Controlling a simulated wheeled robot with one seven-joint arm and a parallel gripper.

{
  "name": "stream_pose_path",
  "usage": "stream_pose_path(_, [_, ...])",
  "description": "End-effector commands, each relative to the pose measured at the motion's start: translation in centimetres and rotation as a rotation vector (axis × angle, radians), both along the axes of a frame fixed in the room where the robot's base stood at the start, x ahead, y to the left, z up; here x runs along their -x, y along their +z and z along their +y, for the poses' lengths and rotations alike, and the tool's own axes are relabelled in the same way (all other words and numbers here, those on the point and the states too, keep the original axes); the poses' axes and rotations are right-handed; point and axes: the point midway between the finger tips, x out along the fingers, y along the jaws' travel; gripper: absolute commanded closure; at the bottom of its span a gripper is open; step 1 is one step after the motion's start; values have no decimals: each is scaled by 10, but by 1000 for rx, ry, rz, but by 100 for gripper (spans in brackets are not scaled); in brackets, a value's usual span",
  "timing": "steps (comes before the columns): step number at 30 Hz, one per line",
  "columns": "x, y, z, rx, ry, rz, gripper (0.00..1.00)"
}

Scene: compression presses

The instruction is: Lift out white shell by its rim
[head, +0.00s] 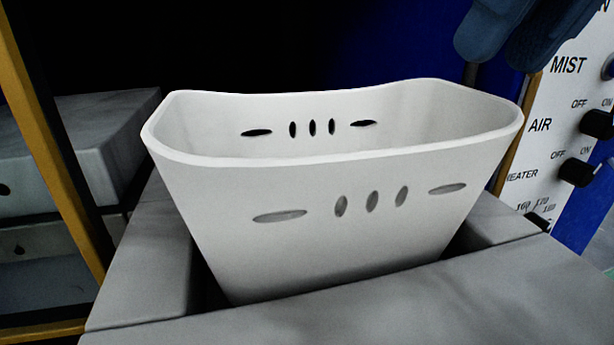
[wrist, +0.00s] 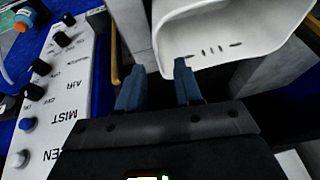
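The white shell (head: 330,225) is a tapered open tub with slots in its walls. It sits upright in a recess of the grey press block, its rim well above the block. The shell also shows at the top of the wrist view (wrist: 215,50). My gripper (head: 510,48) has blue fingers and shows at the upper right of the head view, above and right of the shell's right end. In the wrist view my gripper (wrist: 160,70) is open with nothing held between the fingers. The shell's near rim corner lies just beyond the fingertips. The shell's bottom is hidden in the recess.
A white control panel (head: 553,125) with knobs and labels stands right of the shell, close to my gripper. The grey block (head: 400,310) surrounds the shell's lower part. A yellow-edged frame post (head: 50,130) stands at the left. The space above the shell looks clear.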

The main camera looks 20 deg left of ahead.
Motion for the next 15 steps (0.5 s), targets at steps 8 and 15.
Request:
stream_pose_path(8, [-6, -25, 8, 1, 1, 1, 65])
stream_pose_path(15, [-14, -57, 16, 2, 1, 1, 65])
